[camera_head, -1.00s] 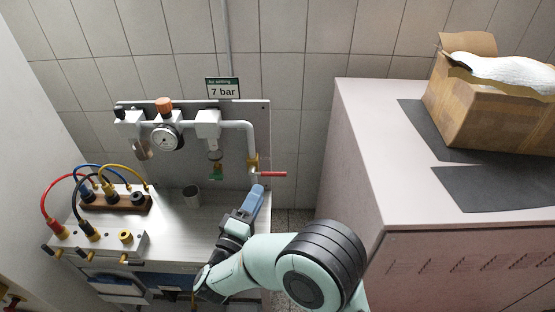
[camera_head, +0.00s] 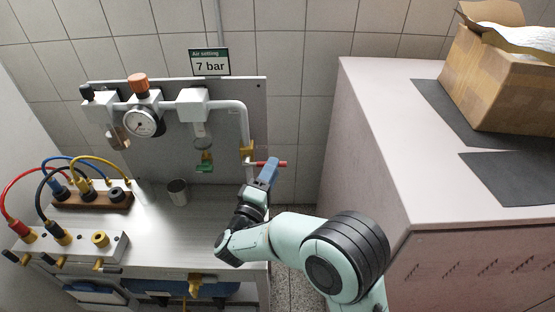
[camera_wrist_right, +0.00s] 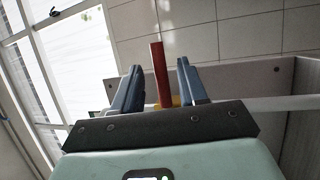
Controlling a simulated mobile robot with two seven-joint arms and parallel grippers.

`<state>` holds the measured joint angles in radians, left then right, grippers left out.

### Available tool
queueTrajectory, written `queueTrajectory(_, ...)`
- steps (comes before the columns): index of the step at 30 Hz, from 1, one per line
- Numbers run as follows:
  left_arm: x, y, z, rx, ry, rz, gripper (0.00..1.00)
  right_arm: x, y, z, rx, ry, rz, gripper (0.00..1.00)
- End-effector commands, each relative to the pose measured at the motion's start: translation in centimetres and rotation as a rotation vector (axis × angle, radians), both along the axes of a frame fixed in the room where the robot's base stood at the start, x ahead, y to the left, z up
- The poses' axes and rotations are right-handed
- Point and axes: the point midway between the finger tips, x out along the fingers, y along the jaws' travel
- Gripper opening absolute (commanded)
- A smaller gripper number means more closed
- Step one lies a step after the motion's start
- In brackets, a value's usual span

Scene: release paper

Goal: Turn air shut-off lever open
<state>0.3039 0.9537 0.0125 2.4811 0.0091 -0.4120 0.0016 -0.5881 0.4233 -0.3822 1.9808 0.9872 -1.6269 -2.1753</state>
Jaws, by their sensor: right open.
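The air shut-off lever (camera_head: 281,164) is a red handle that sticks out to the right from a brass valve (camera_head: 248,151) on the white pipe. My right gripper (camera_head: 271,166) is at the lever, and its blue fingers cover part of it in the head view. In the right wrist view the red lever (camera_wrist_right: 160,74) stands between the two open fingers of the right gripper (camera_wrist_right: 158,86). Gaps show on both sides, so the fingers do not grip it. My left gripper is in neither view.
A panel holds a pressure gauge (camera_head: 141,122) with an orange knob (camera_head: 138,84) and a "7 bar" sign (camera_head: 210,63). A metal cup (camera_head: 177,192) stands on the bench. A large pale cabinet (camera_head: 375,150) with a cardboard box (camera_head: 505,85) stands close on the right.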

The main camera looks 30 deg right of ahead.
Motion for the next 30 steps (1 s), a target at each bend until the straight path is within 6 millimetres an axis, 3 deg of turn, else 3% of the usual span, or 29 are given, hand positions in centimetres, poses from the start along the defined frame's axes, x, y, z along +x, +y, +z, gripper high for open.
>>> queueTrajectory(3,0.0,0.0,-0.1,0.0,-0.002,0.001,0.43,1.2,-1.8,0.4,-0.001,-0.001,-0.003,0.42)
queueTrajectory(9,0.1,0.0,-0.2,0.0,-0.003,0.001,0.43,2.4,-3.4,0.7,0.0,0.0,0.0,0.42)
queueTrajectory(20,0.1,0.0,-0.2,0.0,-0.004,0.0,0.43,2.7,-3.7,0.8,0.0,0.0,0.001,0.42)
queueTrajectory(24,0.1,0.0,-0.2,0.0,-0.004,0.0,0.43,2.7,-3.7,0.8,0.0,0.0,0.001,0.0)
queueTrajectory(30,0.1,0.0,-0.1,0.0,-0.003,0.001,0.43,2.7,-3.7,0.9,-0.003,0.002,0.001,0.0)
